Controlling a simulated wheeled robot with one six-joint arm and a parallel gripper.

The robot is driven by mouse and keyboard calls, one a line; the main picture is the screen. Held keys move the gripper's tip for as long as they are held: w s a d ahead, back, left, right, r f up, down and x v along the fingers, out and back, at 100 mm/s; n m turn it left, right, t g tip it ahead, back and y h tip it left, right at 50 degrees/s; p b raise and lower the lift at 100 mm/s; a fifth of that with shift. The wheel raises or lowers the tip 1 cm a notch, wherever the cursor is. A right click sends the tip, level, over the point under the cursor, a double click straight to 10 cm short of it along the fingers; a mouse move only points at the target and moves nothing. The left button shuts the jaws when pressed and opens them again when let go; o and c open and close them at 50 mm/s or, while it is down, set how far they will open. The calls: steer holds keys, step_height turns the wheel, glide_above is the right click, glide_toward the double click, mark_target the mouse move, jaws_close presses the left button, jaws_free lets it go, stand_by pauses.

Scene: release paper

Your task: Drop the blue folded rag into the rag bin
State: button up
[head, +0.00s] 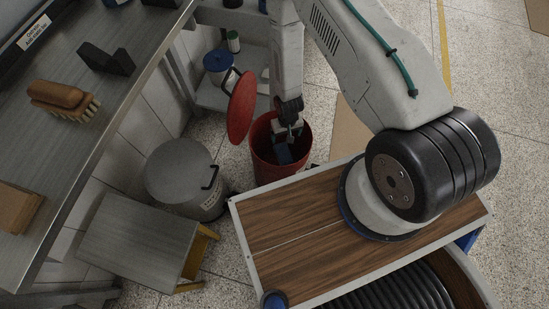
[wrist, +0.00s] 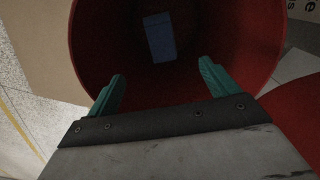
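The red rag bin (head: 265,160) stands open on the floor, its round red lid (head: 241,108) tilted up at its left. In the wrist view the bin's red inner wall (wrist: 95,45) surrounds the fingers. My gripper (wrist: 161,74) points down into the bin with its two teal fingers spread wide and nothing between them. In the head view my gripper (head: 291,133) is at the bin's mouth. The blue folded rag (wrist: 160,37) is inside the bin, beyond and apart from the fingertips. It also shows in the head view (head: 284,153). I cannot tell whether it touches the bottom.
A grey lidded can (head: 180,170) and a grey-topped step stool (head: 138,240) stand left of the bin. The workbench (head: 95,100) at left holds a brush (head: 62,98) and a black block (head: 106,58). A shelf behind holds a blue-lidded container (head: 218,65).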

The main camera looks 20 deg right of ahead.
step_height(320, 180, up, 8)
stand_by(0.6)
steer(key=shift+f, duration=0.1)
